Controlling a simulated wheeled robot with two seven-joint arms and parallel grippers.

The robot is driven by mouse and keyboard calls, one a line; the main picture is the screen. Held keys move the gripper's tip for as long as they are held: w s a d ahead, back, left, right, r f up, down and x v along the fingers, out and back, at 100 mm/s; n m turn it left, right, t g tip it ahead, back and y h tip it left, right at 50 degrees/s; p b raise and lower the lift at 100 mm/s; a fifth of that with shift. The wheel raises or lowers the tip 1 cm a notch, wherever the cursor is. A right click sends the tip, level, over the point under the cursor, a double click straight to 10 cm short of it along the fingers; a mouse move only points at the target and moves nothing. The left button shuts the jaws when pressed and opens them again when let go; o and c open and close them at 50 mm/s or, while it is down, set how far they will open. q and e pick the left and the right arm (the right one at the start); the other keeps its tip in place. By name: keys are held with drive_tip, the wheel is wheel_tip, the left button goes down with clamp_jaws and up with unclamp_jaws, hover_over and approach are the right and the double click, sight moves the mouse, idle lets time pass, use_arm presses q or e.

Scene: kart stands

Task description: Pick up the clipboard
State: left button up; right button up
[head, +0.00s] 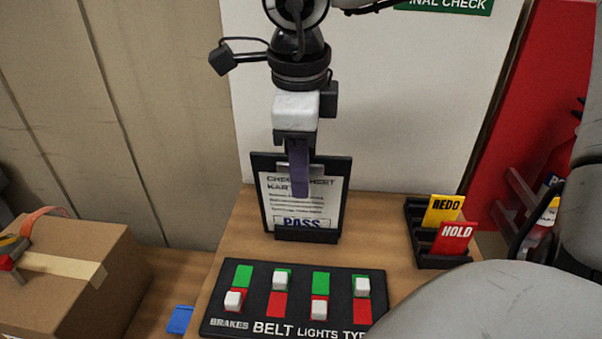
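The clipboard (265,213) is a black board with a white check sheet marked PASS. It stands upright, leaning slightly back, in a black holder (306,236) on the wooden table. My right gripper (299,181) comes down from above, in front of the clipboard's top middle. Its purple finger covers part of the clip and the sheet's heading. The fingers are seen edge-on, so the gap between them, and whether they touch the board, cannot be told. My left gripper is out of view.
A switch panel (297,281) with white sliders lies in front of the holder. A black rack (427,247) with yellow REDO and red HOLD cards stands to the right. A cardboard box (75,285) sits at left. A white board (400,110) stands behind.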

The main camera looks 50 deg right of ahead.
wheel_tip(320, 180, down, 2)
drive_tip(key=shift+w+d+f, duration=0.15)
clamp_jaws()
idle(0.4)
wheel_tip(320, 180, up, 18)
drive_tip(key=shift+p, duration=0.3)
